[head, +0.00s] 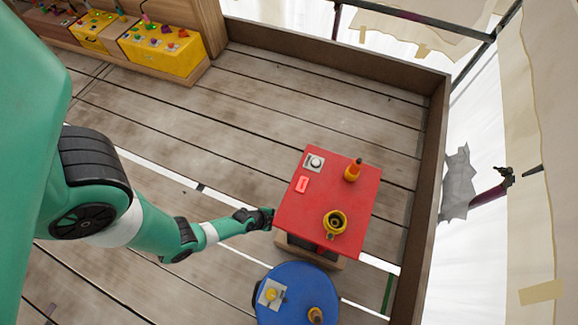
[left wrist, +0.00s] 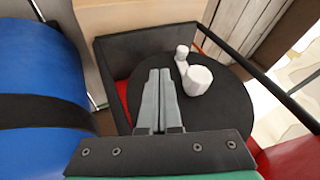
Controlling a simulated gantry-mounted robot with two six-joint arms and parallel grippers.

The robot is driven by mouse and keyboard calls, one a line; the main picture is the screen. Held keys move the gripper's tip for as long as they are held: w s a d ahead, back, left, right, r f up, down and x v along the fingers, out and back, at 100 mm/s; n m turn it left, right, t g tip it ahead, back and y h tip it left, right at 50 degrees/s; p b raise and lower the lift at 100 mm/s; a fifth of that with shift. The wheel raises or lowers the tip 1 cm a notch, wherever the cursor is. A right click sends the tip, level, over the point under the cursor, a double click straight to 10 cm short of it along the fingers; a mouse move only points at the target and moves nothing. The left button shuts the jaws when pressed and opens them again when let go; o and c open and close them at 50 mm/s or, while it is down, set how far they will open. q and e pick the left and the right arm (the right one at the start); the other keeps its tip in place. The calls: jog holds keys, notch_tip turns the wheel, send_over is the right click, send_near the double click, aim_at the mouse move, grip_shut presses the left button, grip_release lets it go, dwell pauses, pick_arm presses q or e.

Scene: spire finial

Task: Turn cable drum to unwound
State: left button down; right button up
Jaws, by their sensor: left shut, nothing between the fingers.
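A round black disc with a white crank-like handle (left wrist: 195,78) shows in the left wrist view, set inside a dark frame; it appears to be the side of the cable drum (left wrist: 235,115). The handle has a thick knob and a thinner post. My left gripper (left wrist: 160,75) is shut and empty, its fingertips in front of the disc and left of the handle. I cannot tell whether they touch the disc. In the head view my left gripper (head: 270,218) is beside the left edge of the red-topped box (head: 310,225), whose top hides the disc. My right gripper is not in view.
A blue round drum (head: 290,280) stands just below the red box and appears close at left in the wrist view (left wrist: 40,80). Open plank floor (head: 250,120) lies beyond.

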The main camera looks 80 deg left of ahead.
pick_arm(q)
jog(key=w+a+r+b+x, duration=0.1)
jog(key=b+x, duration=0.6)
jog(key=x, duration=0.4)
jog(key=shift+w+a+b, duration=0.3)
jog(key=shift+w+a, duration=0.05)
jog(key=shift+a, duration=0.05)
jog(key=shift+d+r, duration=0.1)
